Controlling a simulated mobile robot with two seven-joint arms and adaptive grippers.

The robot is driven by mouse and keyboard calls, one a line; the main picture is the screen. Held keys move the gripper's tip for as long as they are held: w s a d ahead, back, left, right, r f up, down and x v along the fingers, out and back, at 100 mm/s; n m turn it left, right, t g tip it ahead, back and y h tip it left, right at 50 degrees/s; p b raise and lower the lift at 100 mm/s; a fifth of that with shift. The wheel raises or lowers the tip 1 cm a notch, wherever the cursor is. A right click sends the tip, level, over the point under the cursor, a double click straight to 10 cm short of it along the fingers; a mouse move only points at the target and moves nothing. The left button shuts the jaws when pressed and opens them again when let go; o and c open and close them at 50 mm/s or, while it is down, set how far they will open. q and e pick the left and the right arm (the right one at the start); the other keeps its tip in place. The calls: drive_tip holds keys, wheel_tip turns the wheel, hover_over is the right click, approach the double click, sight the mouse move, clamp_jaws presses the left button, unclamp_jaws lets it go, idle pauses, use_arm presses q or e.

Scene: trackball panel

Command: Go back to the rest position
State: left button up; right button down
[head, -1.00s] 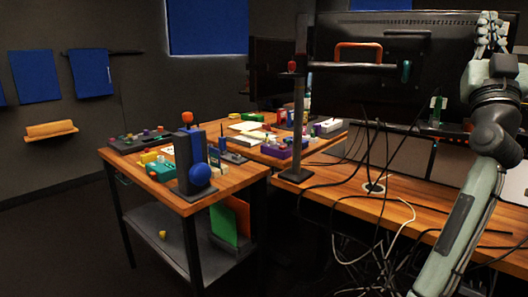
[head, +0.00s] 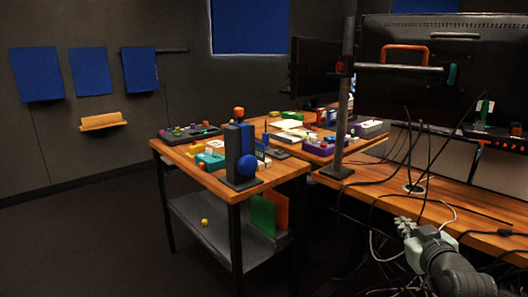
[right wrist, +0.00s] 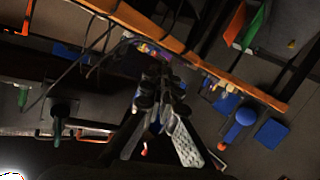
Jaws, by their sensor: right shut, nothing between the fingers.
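My right gripper (head: 407,226) is low at the right of the head view, at the front edge of the wooden desk. It is shut and empty, apart from the table things. The trackball panel (head: 233,160) is a dark upright block on the corner of the wooden table. Its blue ball (head: 247,166) faces the front. The ball also shows in the right wrist view (right wrist: 245,116), to the right of my fingers. My left gripper is not in view.
The wooden desk (head: 465,205) at right bears a dark post (head: 345,110), a large monitor (head: 470,60) and loose black cables near my right gripper. The wooden table (head: 270,178) holds several small coloured things. Open floor lies at the left.

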drive_tip(key=s+a+f+g, duration=0.25)
drive_tip(key=s+f, duration=0.45)
drive_tip(key=f, duration=0.5)
drive_tip(key=s+a+f+g, duration=0.2)
drive_tip(key=s+f+g, duration=0.2)
drive_tip(key=s+f, duration=0.5)
drive_tip(key=s+a+f+g, duration=0.2)
drive_tip(key=s+f+g, duration=0.3)
drive_tip(key=s+f, duration=0.8)
drive_tip(key=shift+s+f+g, duration=0.35)
drive_tip(key=shift+s+f, duration=0.05)
drive_tip(key=shift+s, duration=0.8)
drive_tip(key=shift+a, duration=0.1)
